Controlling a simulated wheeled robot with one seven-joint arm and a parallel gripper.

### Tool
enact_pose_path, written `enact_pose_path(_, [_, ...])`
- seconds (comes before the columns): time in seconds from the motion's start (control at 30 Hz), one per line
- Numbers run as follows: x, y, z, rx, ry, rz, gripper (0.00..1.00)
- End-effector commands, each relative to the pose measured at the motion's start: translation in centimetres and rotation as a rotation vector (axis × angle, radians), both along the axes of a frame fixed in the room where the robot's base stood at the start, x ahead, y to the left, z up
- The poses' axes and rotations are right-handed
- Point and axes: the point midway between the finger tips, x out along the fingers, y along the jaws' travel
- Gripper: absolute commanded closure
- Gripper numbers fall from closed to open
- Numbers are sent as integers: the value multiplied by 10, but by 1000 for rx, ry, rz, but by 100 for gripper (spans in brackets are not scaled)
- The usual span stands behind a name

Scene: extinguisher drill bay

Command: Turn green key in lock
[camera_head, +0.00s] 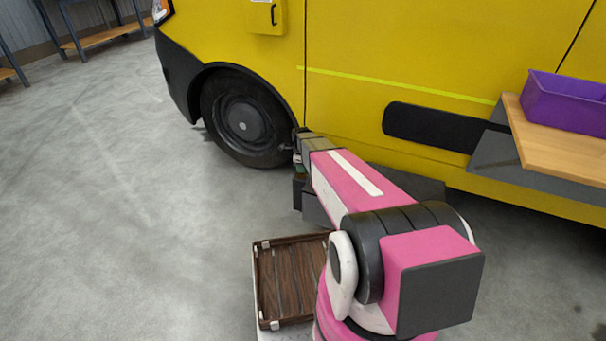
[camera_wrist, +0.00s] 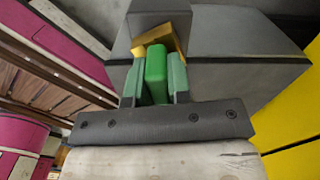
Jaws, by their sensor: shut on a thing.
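The green key (camera_wrist: 156,74) shows in the wrist view as a green block. My gripper (camera_wrist: 155,84) is shut on it, with one grey-green finger against each side. A brass-coloured piece (camera_wrist: 172,36), apparently the lock, is just beyond the key's far end, against a dark grey box (camera_wrist: 235,75). The brass piece looks angled. I cannot tell how deep the key sits in it, as the joint is hidden. In the head view my gripper (camera_head: 300,168) is small and mostly hidden by my pink arm, low beside the yellow van; key and lock are not clear there.
The yellow van (camera_head: 370,90) fills the back, with its front wheel (camera_head: 240,118) just left of my gripper. A wooden shelf (camera_head: 560,150) with a purple bin (camera_head: 565,100) juts out at right. A brown slatted tray (camera_head: 260,285) is beside my arm. Floor at left is clear.

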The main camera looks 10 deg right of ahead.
Motion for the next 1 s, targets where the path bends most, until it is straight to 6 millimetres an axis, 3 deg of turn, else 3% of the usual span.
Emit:
enact_pose_path(0.33, [0,0,0,0,0,-390,100])
enact_pose_path(0.37, [0,0,0,0,0,-383,72])
enact_pose_path(0.4, [0,0,0,0,0,-380,59])
enact_pose_path(0.43, [0,0,0,0,0,-379,52])
enact_pose_path(0.77, [0,0,2,0,-1,-377,52])
enact_pose_path(1.0, [-1,0,35,0,-2,-377,52])
